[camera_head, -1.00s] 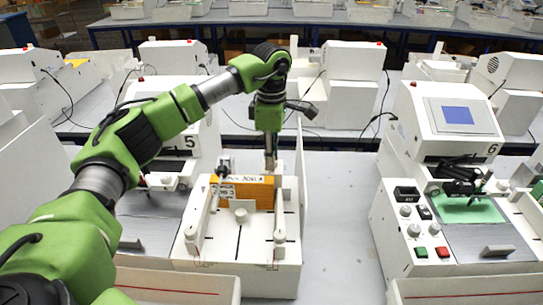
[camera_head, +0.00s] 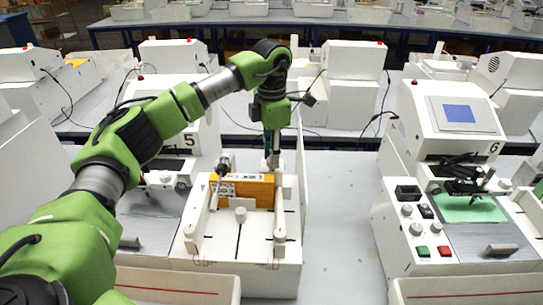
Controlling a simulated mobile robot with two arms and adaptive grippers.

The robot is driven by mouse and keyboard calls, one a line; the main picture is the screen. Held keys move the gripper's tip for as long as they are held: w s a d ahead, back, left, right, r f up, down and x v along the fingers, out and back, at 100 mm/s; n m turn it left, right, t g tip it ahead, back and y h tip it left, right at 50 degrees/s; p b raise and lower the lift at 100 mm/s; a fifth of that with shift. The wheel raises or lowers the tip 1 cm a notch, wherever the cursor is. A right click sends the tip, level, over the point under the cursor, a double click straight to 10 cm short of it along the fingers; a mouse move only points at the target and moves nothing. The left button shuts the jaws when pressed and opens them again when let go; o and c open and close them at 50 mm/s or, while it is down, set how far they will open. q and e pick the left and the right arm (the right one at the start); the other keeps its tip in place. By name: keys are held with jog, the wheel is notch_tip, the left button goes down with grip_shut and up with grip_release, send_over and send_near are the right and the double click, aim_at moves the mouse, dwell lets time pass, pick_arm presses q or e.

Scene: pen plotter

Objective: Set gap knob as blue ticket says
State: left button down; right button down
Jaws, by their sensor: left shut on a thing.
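My left gripper (camera_head: 272,160) points straight down at the back right of a white fixture (camera_head: 210,247) beside machine 5. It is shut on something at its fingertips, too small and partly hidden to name. An orange block or stack (camera_head: 245,190) with printed labels stands upright in the fixture, just in front of and left of the fingertips. I cannot make out a blue ticket or tell which part is the gap knob. My right gripper is not in view.
Machine 5 (camera_head: 188,100) stands left of the fixture. Machine 6 (camera_head: 440,110), with a blue screen, knobs and red and green buttons, stands at the right. Bare table (camera_head: 340,220) lies between the fixture and machine 6. A thin upright white panel (camera_head: 301,170) borders the fixture's right side.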

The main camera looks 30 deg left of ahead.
pick_arm(q)
jog(key=shift+r+n, duration=0.1)
jog(key=shift+n, duration=1.5)
jog(key=c, duration=1.8)
grip_release()
notch_tip(320, 180, up, 12)
